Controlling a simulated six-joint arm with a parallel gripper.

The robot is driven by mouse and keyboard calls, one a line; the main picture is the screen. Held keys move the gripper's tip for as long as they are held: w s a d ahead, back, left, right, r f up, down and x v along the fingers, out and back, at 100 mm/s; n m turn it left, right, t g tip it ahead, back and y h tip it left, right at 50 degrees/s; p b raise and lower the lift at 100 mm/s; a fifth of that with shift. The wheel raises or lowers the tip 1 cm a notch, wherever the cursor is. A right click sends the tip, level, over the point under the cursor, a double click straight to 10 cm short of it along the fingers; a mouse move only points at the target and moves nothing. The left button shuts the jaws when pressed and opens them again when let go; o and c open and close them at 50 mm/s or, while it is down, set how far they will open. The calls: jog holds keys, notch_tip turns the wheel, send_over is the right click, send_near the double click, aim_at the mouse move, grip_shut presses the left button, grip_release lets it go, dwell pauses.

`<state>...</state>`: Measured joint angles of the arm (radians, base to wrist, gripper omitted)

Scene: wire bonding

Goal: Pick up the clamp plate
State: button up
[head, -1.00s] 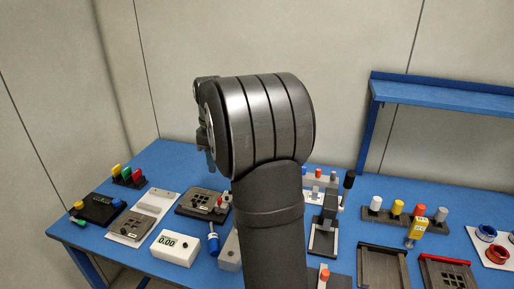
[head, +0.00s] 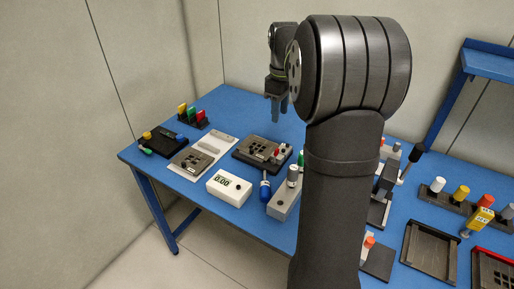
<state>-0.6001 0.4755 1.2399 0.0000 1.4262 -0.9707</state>
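A dark grey plate with square openings (head: 190,162), which looks like the clamp plate, lies flat on a white mat (head: 181,178) at the left of the blue table. A similar windowed plate is on a dark fixture (head: 243,155) further right, with small red and grey knobs at its right side. I cannot tell for certain which is the clamp plate. My gripper (head: 284,118) points down, above and behind the dark fixture, apart from both plates.
A white meter reading 0.00 (head: 229,188), a blue-handled tool (head: 265,187) and a grey block (head: 284,203) stand in front. A dark tray (head: 430,255) is at the right.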

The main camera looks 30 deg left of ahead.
send_over(252, 147)
jog(key=s+d, duration=0.3)
jog(key=s, duration=0.1)
notch_tip(252, 147, down, 3)
jog(key=f, duration=1.1)
jog(key=shift+w+a+f, duration=0.15)
jog(key=shift+w, duration=0.1)
jog(key=shift+a+f, duration=0.15)
jog(key=shift+f, duration=1.25)
jog(key=shift+a+f, duration=0.1)
jog(key=shift+f, duration=1.3)
grip_shut()
